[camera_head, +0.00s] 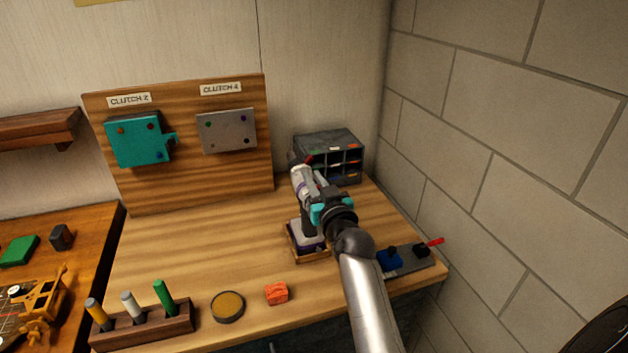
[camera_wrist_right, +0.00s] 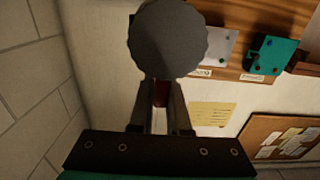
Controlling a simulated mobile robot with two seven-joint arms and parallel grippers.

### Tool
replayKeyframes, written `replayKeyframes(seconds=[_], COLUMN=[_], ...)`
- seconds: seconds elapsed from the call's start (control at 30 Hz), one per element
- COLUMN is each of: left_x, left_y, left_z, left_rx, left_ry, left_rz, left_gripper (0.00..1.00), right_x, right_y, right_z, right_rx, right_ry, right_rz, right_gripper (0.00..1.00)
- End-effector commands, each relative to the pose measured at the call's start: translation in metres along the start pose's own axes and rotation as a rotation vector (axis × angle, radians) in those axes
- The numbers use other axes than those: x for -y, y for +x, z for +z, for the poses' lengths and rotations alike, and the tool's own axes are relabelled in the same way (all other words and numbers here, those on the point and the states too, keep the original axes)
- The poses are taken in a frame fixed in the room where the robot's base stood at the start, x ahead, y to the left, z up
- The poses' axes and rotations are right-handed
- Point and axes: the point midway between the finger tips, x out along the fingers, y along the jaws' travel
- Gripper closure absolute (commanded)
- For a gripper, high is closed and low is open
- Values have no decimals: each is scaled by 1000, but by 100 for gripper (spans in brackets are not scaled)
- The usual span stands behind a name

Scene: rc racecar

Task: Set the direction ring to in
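A cordless drill with a white and purple body (camera_head: 300,182) stands upright in a wooden holder (camera_head: 318,257) on the bench. A small red piece (camera_head: 308,159) shows at its top. My right gripper (camera_head: 311,177) is at the upper part of the drill, overlapping it in the head view. In the right wrist view, its two fingers (camera_wrist_right: 162,100) stand a narrow gap apart with a dark red part (camera_wrist_right: 160,93) between them. A round grey disc (camera_wrist_right: 167,38) covers their tips, so I cannot tell whether they grip it. The direction ring's setting is not readable. My left gripper is out of view.
A parts cabinet (camera_head: 345,146) stands behind the drill. A dark plate with a blue block and red lever (camera_head: 436,241) lies right. An orange block (camera_head: 277,293), round tin (camera_head: 228,306) and pen rack (camera_head: 150,328) line the front. A clutch board (camera_head: 190,182) stands behind; the bench's middle-left is clear.

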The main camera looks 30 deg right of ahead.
Motion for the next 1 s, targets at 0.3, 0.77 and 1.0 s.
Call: replayKeyframes(seconds=[0.3,0.77,1.0], left_x=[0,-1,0], left_y=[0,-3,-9], left_z=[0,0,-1], left_rx=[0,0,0], left_ry=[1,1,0], left_rz=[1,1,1], left_gripper=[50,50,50], right_x=[0,-3,-10], right_y=[0,0,0], right_z=[0,0,1], right_rx=[0,1,2], right_ry=[0,44,185], right_rz=[0,0,-1], right_gripper=[100,100,100])
